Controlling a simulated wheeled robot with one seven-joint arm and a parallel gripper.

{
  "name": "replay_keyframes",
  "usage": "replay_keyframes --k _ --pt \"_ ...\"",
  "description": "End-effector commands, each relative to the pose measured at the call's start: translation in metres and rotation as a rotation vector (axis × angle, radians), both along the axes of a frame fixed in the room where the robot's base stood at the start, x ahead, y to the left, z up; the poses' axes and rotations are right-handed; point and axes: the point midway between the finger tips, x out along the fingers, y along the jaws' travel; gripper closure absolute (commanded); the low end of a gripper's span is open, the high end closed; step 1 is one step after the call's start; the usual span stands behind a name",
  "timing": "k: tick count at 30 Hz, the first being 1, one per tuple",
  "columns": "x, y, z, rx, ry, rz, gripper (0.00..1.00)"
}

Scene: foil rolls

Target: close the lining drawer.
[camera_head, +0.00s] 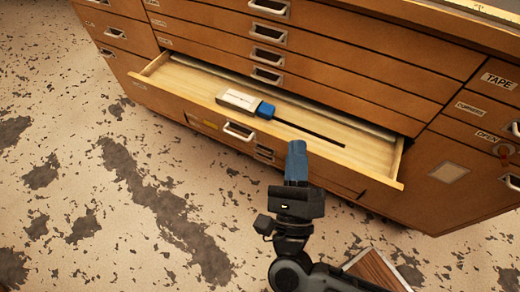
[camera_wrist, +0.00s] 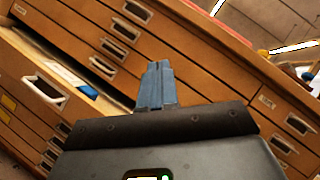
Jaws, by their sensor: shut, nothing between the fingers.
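The open drawer (camera_head: 180,88) juts out from the wooden cabinet in the head view. Its front panel carries a metal handle (camera_head: 239,131). Inside it lie a white and blue object (camera_head: 246,102) with a long dark strip and a pale rod along the back. My gripper (camera_head: 297,148) has blue fingers, shut and empty, just in front of the drawer's front panel, right of the handle. Whether it touches the panel I cannot tell. In the wrist view my gripper (camera_wrist: 157,70) points toward the cabinet, with the drawer handle (camera_wrist: 45,88) to its left.
The cabinet (camera_head: 330,50) has several shut drawers above the open one. A drawer labelled TAPE (camera_head: 498,81) and a door with a handle are at the right. The stained floor (camera_head: 90,210) is clear at the left.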

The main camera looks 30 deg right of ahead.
Motion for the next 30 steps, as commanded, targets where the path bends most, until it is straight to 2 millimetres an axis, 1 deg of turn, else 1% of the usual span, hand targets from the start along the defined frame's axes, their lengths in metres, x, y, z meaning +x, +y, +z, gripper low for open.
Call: replay_keyframes --k 1,3,5,6,9,12,16,19,22,26,30 --pt "0.014 0.012 -0.021 0.108 -0.049 -0.002 1.0" --pt "0.028 0.024 -0.043 0.264 -0.112 -0.021 1.0" --pt "0.038 0.038 -0.061 0.39 -0.16 -0.043 1.0" --pt "0.044 0.048 -0.072 0.469 -0.192 -0.06 1.0" --pt "0.053 0.075 -0.096 0.637 -0.256 -0.108 1.0" --pt "0.057 0.097 -0.112 0.753 -0.3 -0.153 1.0" --pt "0.058 0.116 -0.121 0.835 -0.333 -0.193 1.0" --pt "0.059 0.119 -0.123 0.857 -0.343 -0.205 1.0" --pt "0.062 0.112 -0.123 0.859 -0.345 -0.21 1.0" --pt "0.071 0.094 -0.122 0.857 -0.345 -0.211 1.0" --pt "0.085 0.071 -0.123 0.857 -0.345 -0.21 1.0"
